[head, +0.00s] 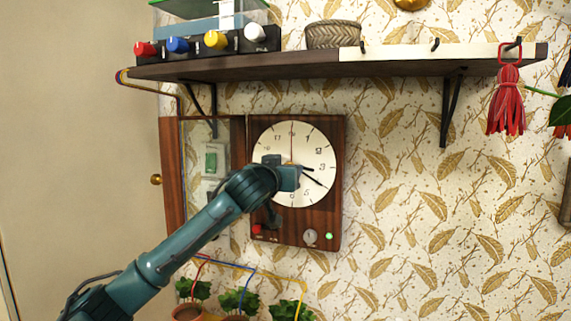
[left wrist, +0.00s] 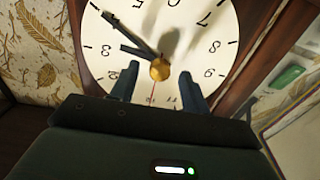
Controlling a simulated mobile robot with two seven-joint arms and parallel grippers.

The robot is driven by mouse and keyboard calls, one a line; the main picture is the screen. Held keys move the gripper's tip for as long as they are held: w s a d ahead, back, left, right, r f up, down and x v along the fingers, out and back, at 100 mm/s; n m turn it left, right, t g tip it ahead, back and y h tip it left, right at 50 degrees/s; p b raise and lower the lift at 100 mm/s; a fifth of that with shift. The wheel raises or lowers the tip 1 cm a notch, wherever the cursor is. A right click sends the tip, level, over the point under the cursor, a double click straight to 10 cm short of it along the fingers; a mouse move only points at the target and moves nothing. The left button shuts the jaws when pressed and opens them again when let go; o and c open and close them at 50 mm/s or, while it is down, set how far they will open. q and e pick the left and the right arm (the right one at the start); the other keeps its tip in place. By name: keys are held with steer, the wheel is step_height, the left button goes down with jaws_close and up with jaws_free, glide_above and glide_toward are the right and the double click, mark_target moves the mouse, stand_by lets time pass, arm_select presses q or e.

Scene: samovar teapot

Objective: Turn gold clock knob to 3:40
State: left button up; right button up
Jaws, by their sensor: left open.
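The clock (head: 322,150) has a cream dial in a wooden case on the wall. Its long black hand (head: 312,180) points at about the 4 and its short hand (head: 308,168) just past the 3, about 3:20. A thin hand points at the 12. The gold clock knob (left wrist: 160,70) is at the dial's centre in the left wrist view, where the dial appears upside down. My left gripper (left wrist: 159,74) is open, its fingers either side of the knob; I cannot tell if they touch it. In the head view my left gripper (head: 287,177) mostly hides the knob. My right gripper is not in view.
A shelf (head: 400,62) with coloured knobs (head: 215,40) and a basket (head: 333,35) is above the clock. Potted plants (head: 238,301) with coloured tubes stand below. A switch panel (head: 211,160) is left of the clock.

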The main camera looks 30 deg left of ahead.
arm_select(q)
steer(key=shift+w+a, duration=0.1)
steer(key=shift+w, duration=0.25)
steer(key=c, duration=1)
